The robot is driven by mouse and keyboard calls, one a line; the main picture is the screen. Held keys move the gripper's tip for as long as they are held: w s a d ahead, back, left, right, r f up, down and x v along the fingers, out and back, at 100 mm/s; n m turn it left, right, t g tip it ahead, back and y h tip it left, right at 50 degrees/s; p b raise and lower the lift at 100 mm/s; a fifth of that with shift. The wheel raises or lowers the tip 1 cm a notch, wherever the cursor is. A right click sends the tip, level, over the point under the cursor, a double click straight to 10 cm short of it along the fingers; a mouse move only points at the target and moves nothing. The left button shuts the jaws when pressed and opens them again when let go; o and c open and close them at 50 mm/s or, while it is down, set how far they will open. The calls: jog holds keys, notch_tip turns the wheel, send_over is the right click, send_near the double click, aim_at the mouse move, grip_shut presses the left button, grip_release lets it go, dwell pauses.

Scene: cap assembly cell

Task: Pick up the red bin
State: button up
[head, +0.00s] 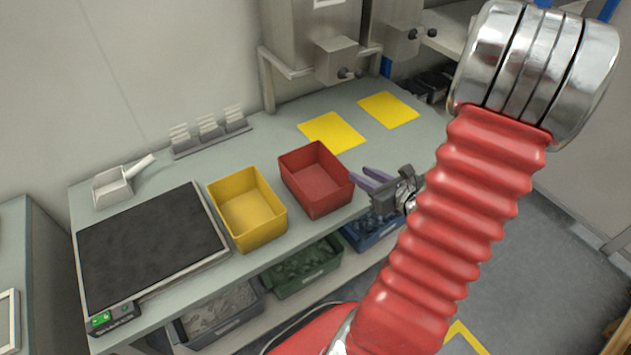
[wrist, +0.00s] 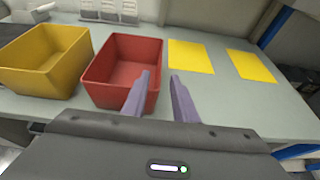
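The red bin (head: 316,180) is an open, empty box standing upright on the grey-green worktable, right of the yellow bin. In the wrist view the red bin (wrist: 125,72) is left of centre. My gripper (head: 362,178) is just right of the red bin in the head view. Its two purple fingers are apart with nothing between them. In the wrist view my gripper (wrist: 161,78) has its left finger overlapping the bin's right wall in the picture. I cannot tell whether it touches the bin.
The yellow bin (head: 248,208) stands close on the left, beside a black-topped scale (head: 150,245). A white scoop (head: 122,182) and a card rack (head: 210,132) lie behind. Two yellow mats (head: 333,132) (head: 388,109) lie behind and right. Bins of parts (head: 302,267) sit on the shelf below.

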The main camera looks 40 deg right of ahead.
aim_at(345, 172)
jog(key=shift+w, duration=0.1)
jog(key=x, duration=0.8)
jog(key=shift+w+f, duration=0.15)
jog(key=shift+w, duration=0.05)
dwell(0.4)
jog(key=shift+x, duration=2.65)
jog(key=shift+d+f, duration=0.1)
jog(key=shift+s, duration=0.1)
grip_shut()
